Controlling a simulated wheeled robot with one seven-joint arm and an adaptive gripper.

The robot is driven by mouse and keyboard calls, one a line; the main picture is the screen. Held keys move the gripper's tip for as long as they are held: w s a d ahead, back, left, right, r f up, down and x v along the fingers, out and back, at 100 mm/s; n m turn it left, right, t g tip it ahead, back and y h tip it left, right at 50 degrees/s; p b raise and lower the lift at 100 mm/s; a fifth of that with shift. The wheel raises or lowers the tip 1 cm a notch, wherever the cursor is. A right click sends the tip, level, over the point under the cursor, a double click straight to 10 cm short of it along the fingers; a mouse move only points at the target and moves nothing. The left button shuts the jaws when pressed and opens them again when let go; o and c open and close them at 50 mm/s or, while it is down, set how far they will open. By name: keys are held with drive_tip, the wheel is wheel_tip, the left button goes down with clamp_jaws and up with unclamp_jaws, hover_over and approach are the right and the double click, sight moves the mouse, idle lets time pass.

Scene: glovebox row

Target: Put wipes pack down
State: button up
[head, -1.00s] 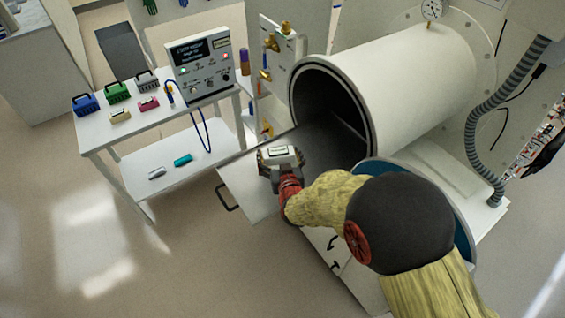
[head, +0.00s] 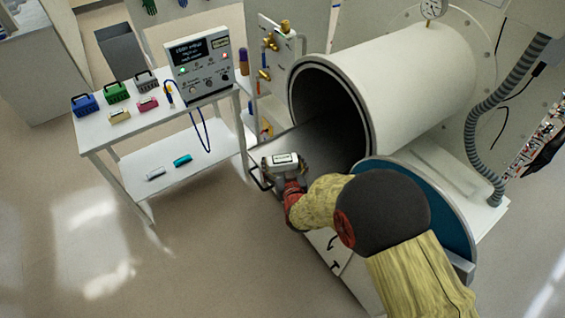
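The wipes pack (head: 282,158) is a small white block with a dark label on top. My gripper (head: 284,164) has its grey fingers on either side of the pack and appears shut on it. They are in front of the open mouth of the large white cylindrical chamber (head: 405,85). The sliding tray (head: 262,152) extends a little out of this mouth, with its dark handle (head: 258,180) just left of my gripper. The pack is over the tray's outer end; whether it touches the tray is hard to tell.
A white cart (head: 100,135) at left carries blue, green and grey carriers, small boxes and a control box (head: 200,65). The round blue-faced door (head: 445,215) stands open right of my arm. A valve panel (head: 275,45) stands behind the mouth.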

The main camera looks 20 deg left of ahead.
drive_tip(key=o, duration=0.4)
drive_tip(key=shift+s+a+f, duration=0.1)
drive_tip(key=shift+s+a, duration=0.05)
drive_tip(key=shift+c, duration=0.2)
drive_tip(key=shift+s+r+p, duration=0.15)
drive_tip(key=shift+r+p, duration=0.2)
drive_tip(key=v, duration=1.1)
drive_tip(key=shift+s+d, duration=0.25)
